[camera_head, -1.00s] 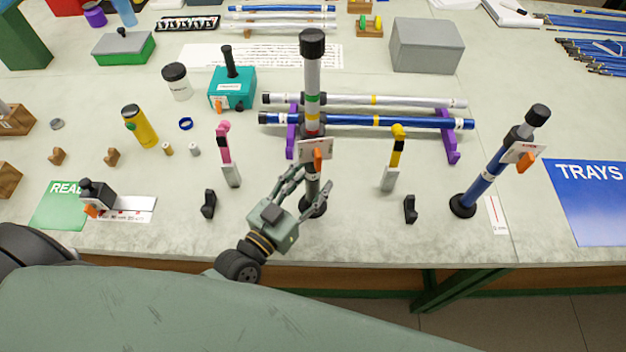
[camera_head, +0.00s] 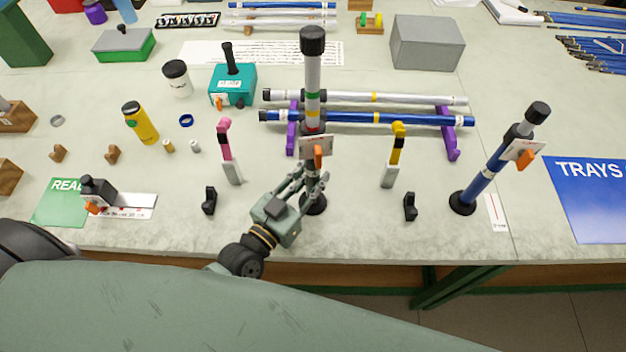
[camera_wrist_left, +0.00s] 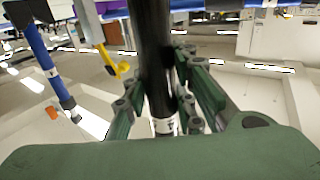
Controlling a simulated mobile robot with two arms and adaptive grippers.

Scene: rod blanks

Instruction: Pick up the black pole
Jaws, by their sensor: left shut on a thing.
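The black pole (camera_head: 312,172) stands upright on a round black base (camera_head: 314,207) in the middle of the bench. Its lower part is black and its upper part is grey with coloured bands and a black cap (camera_head: 312,40). A white plate with an orange lever (camera_head: 317,148) sits partway up it. My left gripper (camera_head: 308,186) is shut on the lower part of the pole, just above the base. In the left wrist view the black pole (camera_wrist_left: 154,50) runs between the fingers, with a white label low on it. The fingers partly hide the pole. My right gripper is not in view.
A blue pole on a black base (camera_head: 487,178) leans at the right. Pink (camera_head: 226,152) and yellow (camera_head: 393,160) upright holders flank the black pole. Behind it, silver and blue rods (camera_head: 390,119) lie on purple supports. Small black blocks stand near the front edge.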

